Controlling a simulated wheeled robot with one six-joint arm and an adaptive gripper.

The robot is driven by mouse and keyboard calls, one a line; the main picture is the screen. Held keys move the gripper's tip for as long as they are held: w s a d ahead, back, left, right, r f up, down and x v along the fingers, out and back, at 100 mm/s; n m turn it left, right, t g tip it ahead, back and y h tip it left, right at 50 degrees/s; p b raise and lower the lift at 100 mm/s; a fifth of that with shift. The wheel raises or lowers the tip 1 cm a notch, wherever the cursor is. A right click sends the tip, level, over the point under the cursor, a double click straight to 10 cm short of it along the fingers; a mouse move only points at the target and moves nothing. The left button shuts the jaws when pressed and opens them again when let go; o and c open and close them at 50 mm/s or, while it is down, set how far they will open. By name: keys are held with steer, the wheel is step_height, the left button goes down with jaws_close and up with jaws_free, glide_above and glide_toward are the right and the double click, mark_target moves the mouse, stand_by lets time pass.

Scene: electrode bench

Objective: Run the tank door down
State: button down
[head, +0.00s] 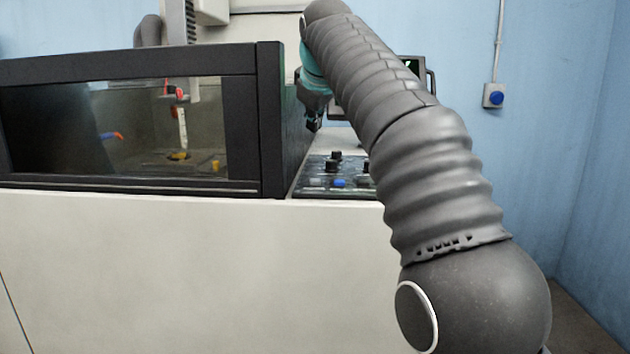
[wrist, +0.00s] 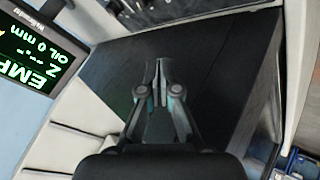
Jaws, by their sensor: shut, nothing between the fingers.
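The tank (head: 270,120) has a black frame and a dark see-through front, and it stands at the left of the head view. The front pane is up, closing the tank's front. A control panel (head: 318,186) with dark knobs and a blue button (head: 339,183) sits right of the tank. My gripper (head: 313,125) is beside the tank's right side, above and behind the panel, partly hidden by my arm. In the wrist view my gripper (wrist: 158,85) has its fingertips together with nothing between them, over a dark flat surface (wrist: 210,65). I cannot tell whether it touches that surface.
The machine's pale front (head: 190,270) is clear.

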mark_target(315, 181)
steer(key=shift+f, duration=0.1)
steer(key=shift+f+b, duration=2.25)
steer(key=shift+f, duration=2.05)
steer(key=shift+f, duration=0.1)
steer(key=shift+f, duration=0.3)
